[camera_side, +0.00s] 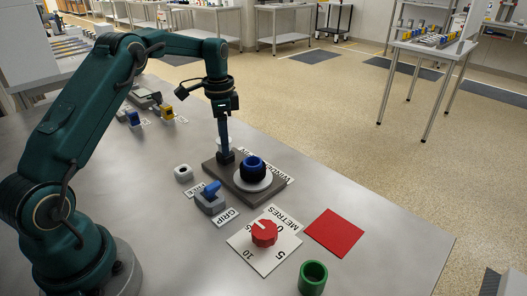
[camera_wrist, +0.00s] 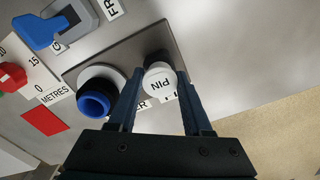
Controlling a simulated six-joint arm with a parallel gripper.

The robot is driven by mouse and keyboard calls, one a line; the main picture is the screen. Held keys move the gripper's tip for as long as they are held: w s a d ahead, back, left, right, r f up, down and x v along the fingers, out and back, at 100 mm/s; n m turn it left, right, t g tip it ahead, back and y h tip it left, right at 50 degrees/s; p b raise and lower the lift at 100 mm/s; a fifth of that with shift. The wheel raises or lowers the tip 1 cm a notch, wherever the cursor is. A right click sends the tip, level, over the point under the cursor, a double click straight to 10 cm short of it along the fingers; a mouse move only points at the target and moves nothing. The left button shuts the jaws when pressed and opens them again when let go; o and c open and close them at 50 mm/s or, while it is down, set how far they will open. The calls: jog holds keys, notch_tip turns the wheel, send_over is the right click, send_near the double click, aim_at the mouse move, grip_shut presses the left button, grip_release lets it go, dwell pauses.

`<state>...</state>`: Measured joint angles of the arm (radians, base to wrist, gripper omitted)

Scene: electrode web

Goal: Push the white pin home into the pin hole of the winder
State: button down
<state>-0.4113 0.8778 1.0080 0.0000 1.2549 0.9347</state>
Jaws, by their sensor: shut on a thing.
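The white pin (camera_wrist: 160,82) shows its round top, marked PIN, between my fingers in the wrist view. My gripper (camera_wrist: 160,78) is shut on it, over one end of the winder. The winder has a dark grey base plate (camera_side: 237,190) with a white disc (camera_side: 262,184) and a blue and black spool (camera_side: 252,168). In the side view my gripper (camera_side: 225,156) points straight down at the back left part of that plate. The pin hole and the pin's lower end are hidden, so I cannot tell how deep the pin sits.
A blue lever on a grey block (camera_side: 210,203) stands by the GRIP label. A red knob (camera_side: 264,233) sits on the METRES dial card. A red square (camera_side: 334,232), a green cup (camera_side: 313,277) and a small grey piece (camera_side: 183,173) are nearby. The right table edge is clear.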

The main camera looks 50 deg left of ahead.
jog(key=shift+f, duration=0.1)
jog(key=shift+c, duration=1.2)
grip_release()
jog(key=shift+r, duration=2.6)
jog(key=shift+d, duration=0.1)
